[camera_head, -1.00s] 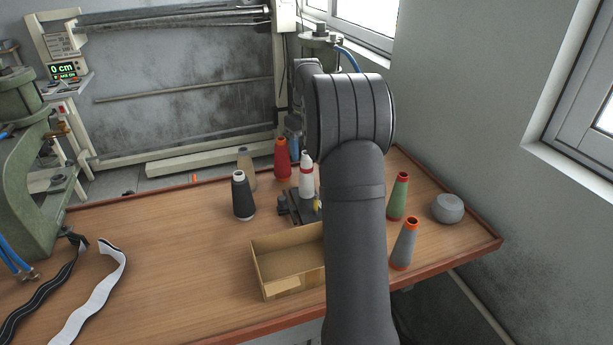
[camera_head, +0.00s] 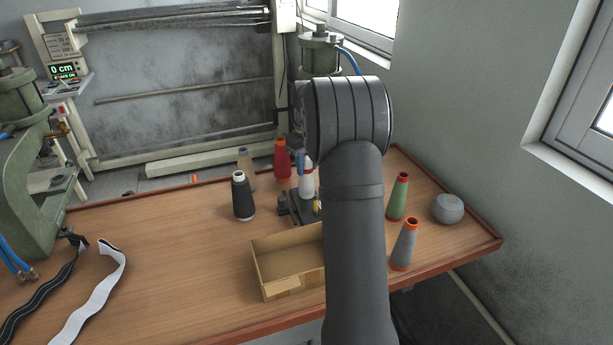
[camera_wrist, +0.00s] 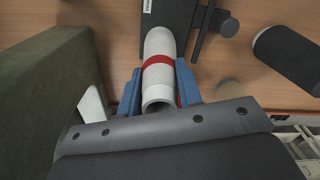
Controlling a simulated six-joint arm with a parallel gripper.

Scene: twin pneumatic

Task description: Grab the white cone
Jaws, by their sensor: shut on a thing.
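The white cone (camera_head: 306,182) has a red band and stands upright near the middle of the table, partly hidden behind my arm in the head view. In the wrist view the white cone (camera_wrist: 159,45) lies between the two blue fingers of my gripper (camera_wrist: 158,88). The fingers are shut on it around the red band. In the head view only a bit of my gripper (camera_head: 301,163) shows beside the cone's top.
A black cone (camera_head: 243,197), a beige cone (camera_head: 246,170) and a red cone (camera_head: 282,160) stand nearby. An open cardboard box (camera_head: 283,289) is in front. Green (camera_head: 398,197) and grey (camera_head: 405,245) cones stand at right. A green press (camera_head: 35,185) is at left.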

